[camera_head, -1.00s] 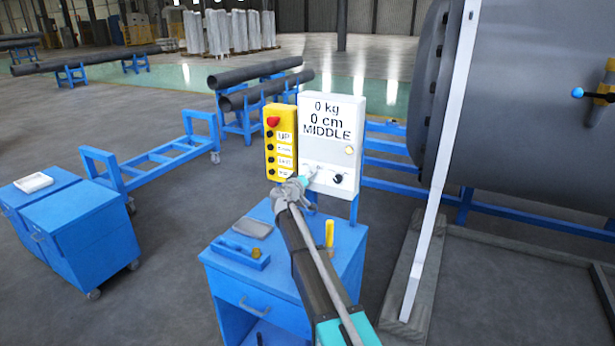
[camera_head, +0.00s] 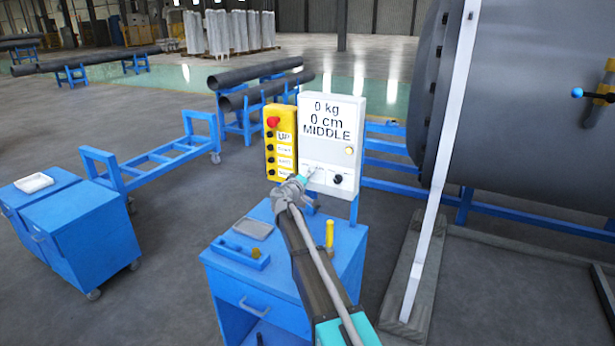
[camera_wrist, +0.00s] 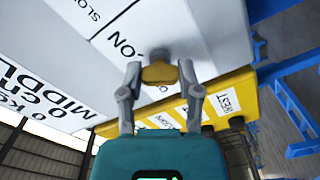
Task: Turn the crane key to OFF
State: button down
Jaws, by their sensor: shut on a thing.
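The crane key shows in the wrist view as a brass-coloured grip (camera_wrist: 160,74) on a grey round lock in the white panel. An "ON" label is printed beside it. My gripper (camera_wrist: 160,71) has one finger on each side of the key and is shut on it. In the head view my gripper (camera_head: 308,177) is at the lower left of the white control box (camera_head: 333,115), which reads "0 kg, 0 cm, MIDDLE". The key is too small and covered there to make out. I cannot tell the key's exact angle against its labels.
A yellow button box (camera_head: 270,160) with a red button stands just left of the control box. A black knob (camera_head: 337,179) is close to the right of my gripper. Below is a blue cabinet (camera_head: 255,287) with a yellow-handled tool (camera_head: 329,233).

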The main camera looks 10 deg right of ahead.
jog(key=n, duration=1.1)
jog(key=shift+w, duration=0.1)
jog(key=shift+n, duration=1.9)
jog(key=shift+c, duration=1.4)
grip_release()
